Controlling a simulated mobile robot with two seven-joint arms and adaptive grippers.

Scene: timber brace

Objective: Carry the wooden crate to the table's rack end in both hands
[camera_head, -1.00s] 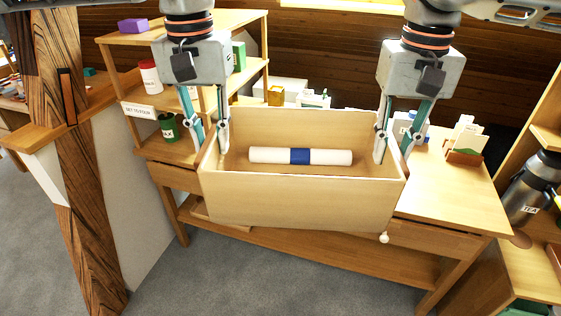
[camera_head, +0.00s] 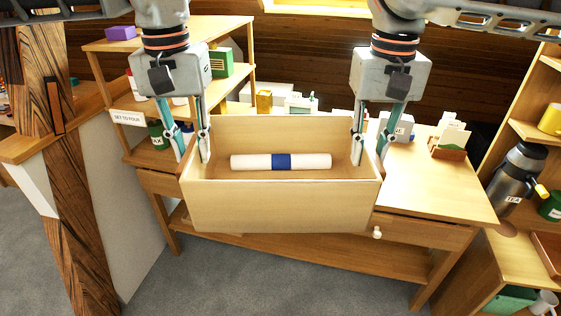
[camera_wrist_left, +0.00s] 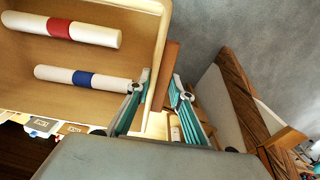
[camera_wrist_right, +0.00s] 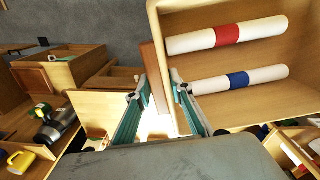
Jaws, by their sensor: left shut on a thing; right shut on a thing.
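The wooden crate (camera_head: 280,207) hangs level in front of the table's (camera_head: 440,190) front edge, overlapping the tabletop in the head view. My left gripper (camera_head: 192,160) is shut on its left wall and my right gripper (camera_head: 369,159) on its right wall, one finger inside and one outside. A white roll with a blue band (camera_head: 281,161) lies in the crate. A second roll, with a red band, shows beside it in the left wrist view (camera_wrist_left: 60,27) and right wrist view (camera_wrist_right: 228,35); the front wall hides it from the head view.
A shelf unit (camera_head: 165,42) with boxes and cans stands at the table's left. A card holder (camera_head: 449,152) sits on the tabletop's right part. A side shelf with a flask (camera_head: 519,170) is at the right. A timber post (camera_head: 75,190) stands at the left; grey floor lies in front.

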